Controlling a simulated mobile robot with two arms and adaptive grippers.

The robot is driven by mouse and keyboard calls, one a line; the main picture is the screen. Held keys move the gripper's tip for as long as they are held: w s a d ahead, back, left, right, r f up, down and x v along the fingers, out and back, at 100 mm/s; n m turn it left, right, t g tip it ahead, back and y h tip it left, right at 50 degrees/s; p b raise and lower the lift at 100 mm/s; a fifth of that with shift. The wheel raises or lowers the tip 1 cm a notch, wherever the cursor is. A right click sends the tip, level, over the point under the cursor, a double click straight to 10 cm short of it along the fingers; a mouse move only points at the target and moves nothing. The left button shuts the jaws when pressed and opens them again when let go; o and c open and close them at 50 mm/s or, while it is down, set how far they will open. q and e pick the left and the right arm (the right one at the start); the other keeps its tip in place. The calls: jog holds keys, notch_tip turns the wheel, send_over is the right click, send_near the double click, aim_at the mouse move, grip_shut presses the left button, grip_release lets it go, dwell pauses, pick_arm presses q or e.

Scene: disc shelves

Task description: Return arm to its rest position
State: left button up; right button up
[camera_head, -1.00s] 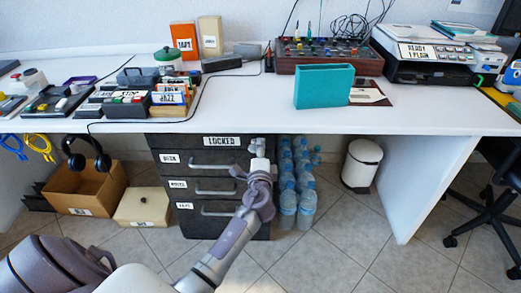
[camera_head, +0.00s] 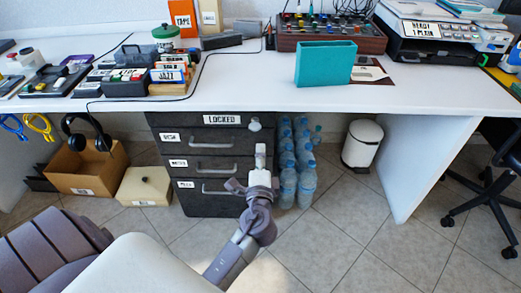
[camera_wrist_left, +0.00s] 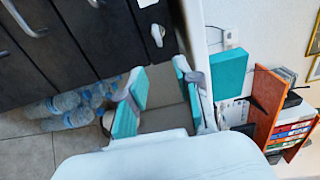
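My left gripper (camera_head: 261,165) is in front of the dark drawer cabinet (camera_head: 180,148), below a small white knob-like fitting (camera_head: 254,124) at the cabinet's upper right. The fitting also shows in the left wrist view (camera_wrist_left: 157,35), beyond the fingers and apart from them. In that view the left gripper (camera_wrist_left: 158,72) has two teal-padded fingers spread apart with nothing between them. The cabinet's label reads LOCKED, and its drawers look closed. My left arm reaches in from the bottom of the head view. My right gripper is not in view.
The white desk (camera_head: 250,95) overhangs the cabinet. Water bottles (camera_head: 298,165) stand right of the cabinet, near the gripper, with a white bin (camera_head: 362,145) beyond. A cardboard box (camera_head: 88,168) and a cream box (camera_head: 145,187) sit at left. The tiled floor in front is clear.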

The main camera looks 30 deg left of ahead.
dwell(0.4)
